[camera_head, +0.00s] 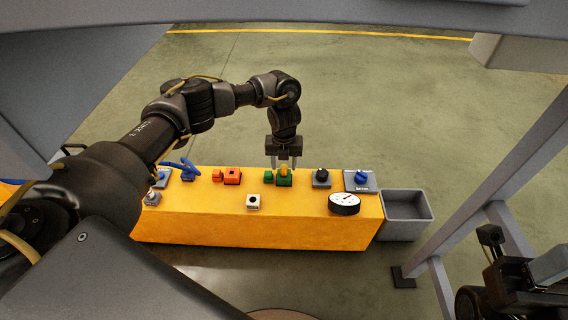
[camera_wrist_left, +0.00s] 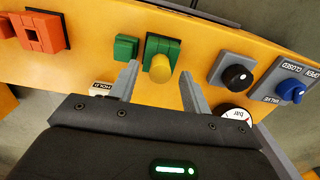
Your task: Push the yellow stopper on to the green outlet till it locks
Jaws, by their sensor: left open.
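The yellow stopper (camera_wrist_left: 160,69) is a short round plug at the near face of the green outlet (camera_wrist_left: 163,48); whether it is seated or locked I cannot tell. In the head view the stopper (camera_head: 284,171) and the outlet (camera_head: 284,181) are on the yellow bench, partly behind my gripper. My left gripper (camera_head: 284,164) is open above them. In the left wrist view its fingers (camera_wrist_left: 160,90) are spread, one to each side of the stopper, with nothing visibly held. My right arm's dark end (camera_head: 510,285) is at the lower right; its jaws are unclear.

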